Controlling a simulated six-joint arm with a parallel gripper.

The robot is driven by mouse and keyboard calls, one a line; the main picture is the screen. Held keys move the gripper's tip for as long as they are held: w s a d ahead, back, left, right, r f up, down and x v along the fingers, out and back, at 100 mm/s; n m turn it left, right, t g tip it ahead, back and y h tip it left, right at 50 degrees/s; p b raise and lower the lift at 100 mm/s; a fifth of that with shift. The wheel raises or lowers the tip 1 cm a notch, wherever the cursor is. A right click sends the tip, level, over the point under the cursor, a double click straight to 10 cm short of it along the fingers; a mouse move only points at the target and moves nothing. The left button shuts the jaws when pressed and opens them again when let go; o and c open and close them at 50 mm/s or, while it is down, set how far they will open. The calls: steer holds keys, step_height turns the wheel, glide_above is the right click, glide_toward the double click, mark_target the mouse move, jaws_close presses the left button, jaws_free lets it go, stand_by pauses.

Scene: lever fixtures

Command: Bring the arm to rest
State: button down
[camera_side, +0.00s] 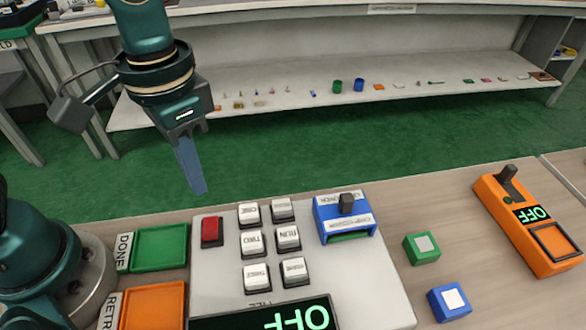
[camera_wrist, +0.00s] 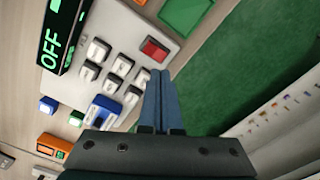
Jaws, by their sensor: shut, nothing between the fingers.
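My gripper (camera_side: 198,190) is shut and empty, with its blue-grey fingers together pointing down. In the side view it hangs above and behind the far left edge of the white button panel (camera_side: 375,300), apart from it. In the wrist view the fingertips (camera_wrist: 160,72) appear near the red button (camera_wrist: 155,48), with the green floor beside them.
The panel has a red button (camera_side: 212,230), several white buttons and an OFF display (camera_side: 270,318). A blue lever fixture (camera_side: 346,222), green block (camera_side: 421,248), blue block (camera_side: 449,302) and orange OFF fixture (camera_side: 530,225) stand right. Green tray (camera_side: 160,247) and orange tray (camera_side: 155,305) lie left.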

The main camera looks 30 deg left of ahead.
steer(key=s+a+r+n+t, duration=0.3)
steer(key=a+t, duration=0.2)
steer(key=a, duration=0.3)
steer(key=shift+s+r+t, duration=0.25)
steer(key=shift+s+t, duration=0.05)
